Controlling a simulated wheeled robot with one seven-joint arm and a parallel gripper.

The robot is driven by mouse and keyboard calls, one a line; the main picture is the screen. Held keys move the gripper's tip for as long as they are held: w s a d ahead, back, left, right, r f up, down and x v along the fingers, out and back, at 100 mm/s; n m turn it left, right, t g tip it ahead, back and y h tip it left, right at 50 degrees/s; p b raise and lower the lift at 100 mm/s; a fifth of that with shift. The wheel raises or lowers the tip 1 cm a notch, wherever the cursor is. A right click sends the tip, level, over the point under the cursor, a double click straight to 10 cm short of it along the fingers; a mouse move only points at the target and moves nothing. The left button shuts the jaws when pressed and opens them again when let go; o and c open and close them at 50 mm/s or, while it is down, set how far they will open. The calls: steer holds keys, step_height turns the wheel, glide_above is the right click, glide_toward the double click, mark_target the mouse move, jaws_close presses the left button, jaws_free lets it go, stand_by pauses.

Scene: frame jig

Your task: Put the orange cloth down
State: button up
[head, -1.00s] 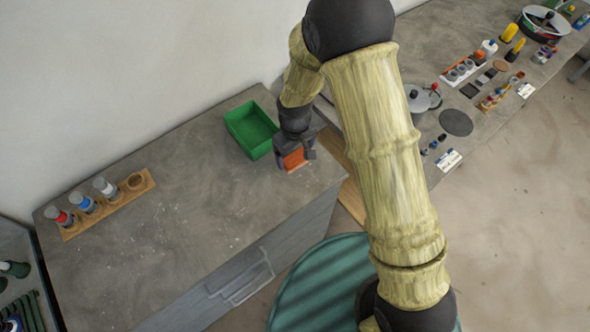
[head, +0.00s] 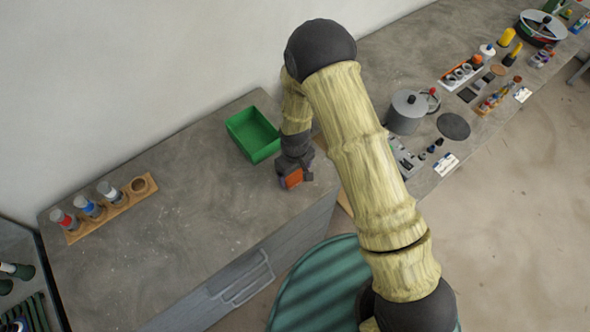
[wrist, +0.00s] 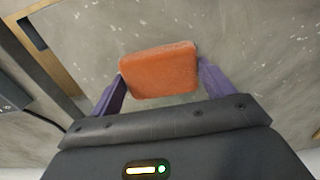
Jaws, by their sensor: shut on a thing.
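The orange cloth (wrist: 160,71) is a small folded block between the two purple fingers of my gripper (wrist: 162,84) in the wrist view. My gripper is shut on it. In the head view the orange cloth (head: 292,178) shows at the end of my gripper (head: 295,175), over the right part of the grey counter (head: 190,210). Whether the cloth touches the counter top is unclear.
A green open bin (head: 253,135) stands just behind my gripper. A wooden rack (head: 112,208) with several bottles is at the counter's left. A grey pot (head: 406,112) stands on the other bench to the right. The middle of the counter is clear.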

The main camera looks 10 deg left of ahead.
mark_target(295, 173)
steer(key=shift+f, duration=0.2)
steer(key=shift+f, duration=0.15)
steer(key=o, duration=1)
steer(key=shift+c, duration=0.2)
steer(key=shift+w+r, duration=0.1)
steer(key=shift+r, duration=0.45)
step_height(295, 173, up, 11)
steer(key=b, duration=0.3)
steer(key=shift+r, duration=0.15)
